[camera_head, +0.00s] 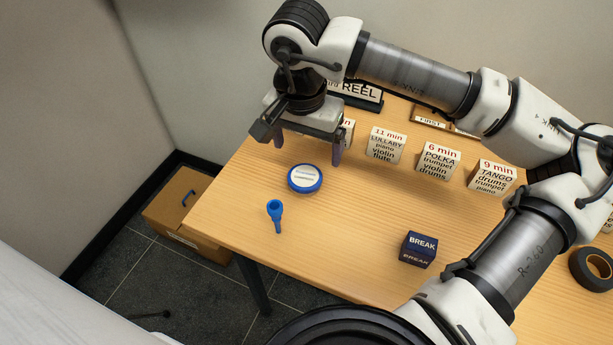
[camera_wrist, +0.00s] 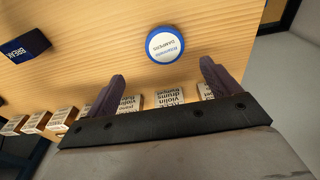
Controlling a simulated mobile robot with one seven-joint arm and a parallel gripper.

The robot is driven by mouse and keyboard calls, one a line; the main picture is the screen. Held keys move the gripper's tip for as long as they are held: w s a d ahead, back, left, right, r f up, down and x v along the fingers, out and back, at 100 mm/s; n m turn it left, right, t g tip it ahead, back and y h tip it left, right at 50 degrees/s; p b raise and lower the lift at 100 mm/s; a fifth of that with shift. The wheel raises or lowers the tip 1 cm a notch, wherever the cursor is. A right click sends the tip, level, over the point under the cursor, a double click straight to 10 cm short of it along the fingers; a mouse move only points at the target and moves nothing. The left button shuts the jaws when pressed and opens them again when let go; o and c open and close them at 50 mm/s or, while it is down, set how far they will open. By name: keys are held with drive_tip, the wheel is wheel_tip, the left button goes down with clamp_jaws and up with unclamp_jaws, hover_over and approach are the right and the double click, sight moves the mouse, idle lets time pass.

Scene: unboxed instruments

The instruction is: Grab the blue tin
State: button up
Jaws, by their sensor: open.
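The blue tin (camera_head: 305,178) is a low round tin with a blue rim and a white printed lid. It lies flat on the left part of the wooden table. It also shows in the wrist view (camera_wrist: 165,45), beyond the fingertips and between their lines. My gripper (camera_head: 308,152) is open and empty, above the table on the far side of the tin. In the wrist view its two dark fingers (camera_wrist: 163,80) are spread wide, apart from the tin.
A blue mouthpiece-like piece (camera_head: 275,213) lies in front of the tin. Printed cards, including LULLABY (camera_head: 386,145), POLKA (camera_head: 438,162) and TANGO (camera_head: 491,177), stand along the back. A dark BREAK block (camera_head: 419,249) and black tape roll (camera_head: 592,269) are right. The table's middle (camera_head: 350,220) is clear.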

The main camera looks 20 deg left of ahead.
hover_over(305, 176)
drive_tip(key=f, duration=0.4)
drive_tip(key=shift+s+d, duration=0.4)
drive_tip(key=shift+w+a+f+p, duration=0.1)
drive_tip(key=shift+a+f+p, duration=0.05)
drive_tip(key=shift+f, duration=0.8)
drive_tip(key=shift+w+a+f+p, duration=0.1)
drive_tip(key=shift+f+p, duration=0.05)
drive_tip(key=shift+f, duration=0.8)
drive_tip(key=shift+w+a+f+p, duration=0.1)
drive_tip(key=shift+a+f+p, duration=0.05)
drive_tip(key=shift+f, duration=0.8)
drive_tip(key=c, duration=1.1)
drive_tip(key=shift+o, duration=0.2)
drive_tip(key=shift+r, duration=0.1)
